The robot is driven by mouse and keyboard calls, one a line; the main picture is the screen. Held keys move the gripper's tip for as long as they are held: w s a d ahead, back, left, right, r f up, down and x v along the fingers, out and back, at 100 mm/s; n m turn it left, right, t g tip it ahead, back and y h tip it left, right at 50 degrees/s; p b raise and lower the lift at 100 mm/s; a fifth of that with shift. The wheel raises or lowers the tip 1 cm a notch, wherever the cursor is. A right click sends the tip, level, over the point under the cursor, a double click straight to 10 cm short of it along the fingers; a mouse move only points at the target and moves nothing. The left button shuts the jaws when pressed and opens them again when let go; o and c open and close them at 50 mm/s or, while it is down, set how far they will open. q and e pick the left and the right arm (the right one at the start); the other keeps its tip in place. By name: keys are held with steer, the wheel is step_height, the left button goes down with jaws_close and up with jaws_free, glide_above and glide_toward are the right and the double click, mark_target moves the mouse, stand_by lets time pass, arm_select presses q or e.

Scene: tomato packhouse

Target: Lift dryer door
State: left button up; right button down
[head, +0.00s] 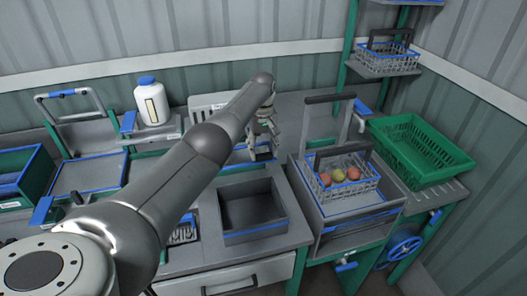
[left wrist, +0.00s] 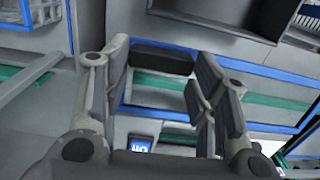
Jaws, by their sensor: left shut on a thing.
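My left gripper (head: 266,128) reaches in over the back middle of the bench, with my arm crossing the head view in front of it. In the left wrist view its two fingers stand on either side of a black handle bar (left wrist: 162,58), and it is shut on that bar. The bar sits by a blue-edged frame (left wrist: 155,112), which I take for the dryer door. In the head view most of this unit is hidden by my arm and gripper, so how far it is raised cannot be told. My right gripper is out of view.
An empty dark bin (head: 233,236) is set in the bench in front. To the right are a wire basket (head: 326,194) with several tomatoes and a green crate (head: 449,159). A white bottle (head: 151,105) stands at the back left. A blue handwheel (head: 402,249) is at lower right.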

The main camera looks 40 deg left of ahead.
arm_select(q)
steer(key=shift+w+a+r, duration=0.25)
steer(key=shift+a+r, duration=0.05)
steer(key=shift+r, duration=0.1)
stand_by(0.3)
steer(key=o, duration=1.5)
steer(key=shift+a+f, duration=0.1)
steer(key=shift+f, duration=0.2)
steer(key=shift+c, duration=0.2)
steer(key=shift+d+r, duration=0.2)
step_height(320, 180, up, 12)
steer(key=shift+a+f, duration=0.2)
steer(key=shift+a, duration=0.05)
steer(key=shift+f, duration=0.1)
